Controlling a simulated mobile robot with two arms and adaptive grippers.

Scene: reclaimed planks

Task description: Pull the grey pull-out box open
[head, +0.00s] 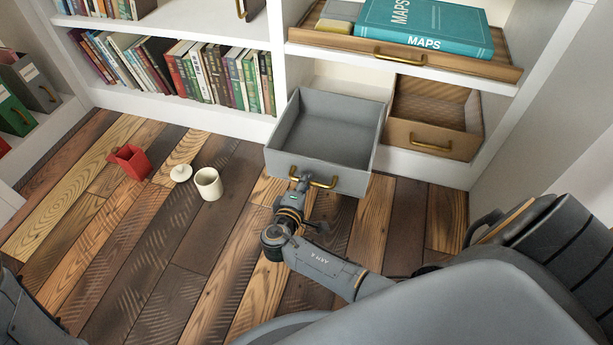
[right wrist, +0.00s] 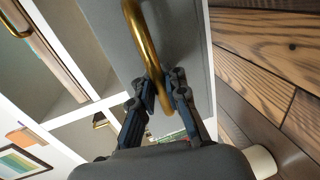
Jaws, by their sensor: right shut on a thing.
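The grey pull-out box (head: 322,127) stands out from the lower shelf of the white bookcase, and its inside is empty. A brass handle (head: 325,182) is on its front. My right gripper (head: 301,183) is at the left part of this handle. In the right wrist view the fingers (right wrist: 163,92) are shut around the brass bar (right wrist: 140,40), close to the grey front panel (right wrist: 185,40). My left gripper does not show; only a dark part of my body is at the lower left of the head view.
A brown pull-out box (head: 432,116) is to the right of the grey one. A teal book (head: 425,30) lies on the tray above. A cream mug (head: 208,184), a round lid (head: 181,173) and a red container (head: 132,161) are on the plank floor at left.

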